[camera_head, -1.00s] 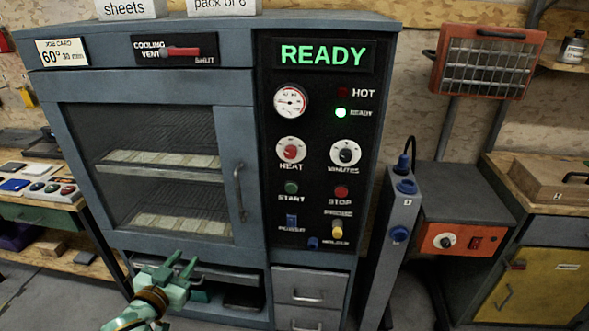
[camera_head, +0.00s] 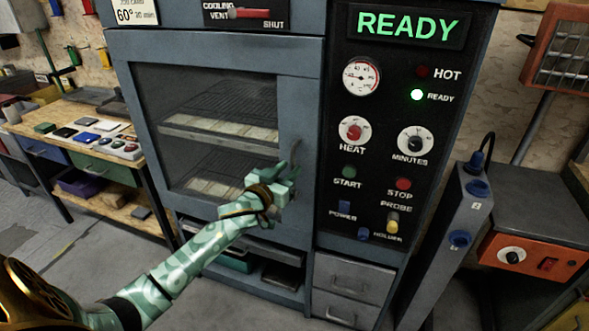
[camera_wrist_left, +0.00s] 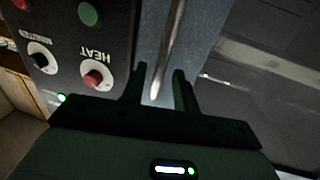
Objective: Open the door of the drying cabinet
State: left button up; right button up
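The drying cabinet is blue-grey, and its windowed door (camera_head: 300,92) is shut. Two racks with pale sheets show through the glass. The upright bar handle (camera_head: 297,152) is on the door's right side, partly hidden by my left gripper (camera_head: 290,172), which is at its lower part. In the left wrist view the handle (camera_wrist_left: 171,45) runs down between the two spread fingers of the left gripper (camera_wrist_left: 157,85). The fingers are open and stand apart from the bar on both sides. My right gripper is in neither view.
The control panel (camera_head: 385,150) right of the door reads READY, with the green lamp lit. Below are drawers (camera_head: 345,290) and an open shelf. A grey post (camera_head: 455,235) stands at right, a workbench (camera_head: 110,165) at left. Floor before the cabinet is clear.

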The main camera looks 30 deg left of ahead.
aim_at(292, 166)
pick_arm(q)
jog(key=shift+w+b, duration=0.3)
jog(key=shift+w, duration=1.25)
grip_shut()
